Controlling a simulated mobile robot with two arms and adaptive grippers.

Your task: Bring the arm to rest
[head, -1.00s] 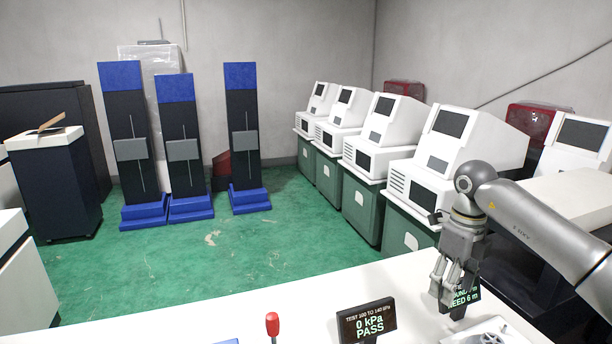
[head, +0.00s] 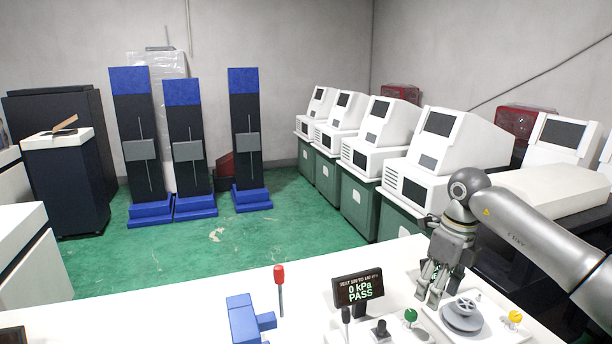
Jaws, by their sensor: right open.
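My right gripper (head: 433,290) comes in from the right and hangs with its fingers pointing down. It is open, with nothing visible between its fingers. It is over the white bench (head: 210,312), just left of a grey round fixture with a handwheel (head: 463,314). I cannot tell how far its fingertips are above the bench. My left gripper is not in view.
A red-topped lever (head: 279,276), a blue block (head: 243,318), a green knob (head: 410,316) and a yellow knob (head: 515,317) are on the bench. White machines (head: 440,150) stand behind.

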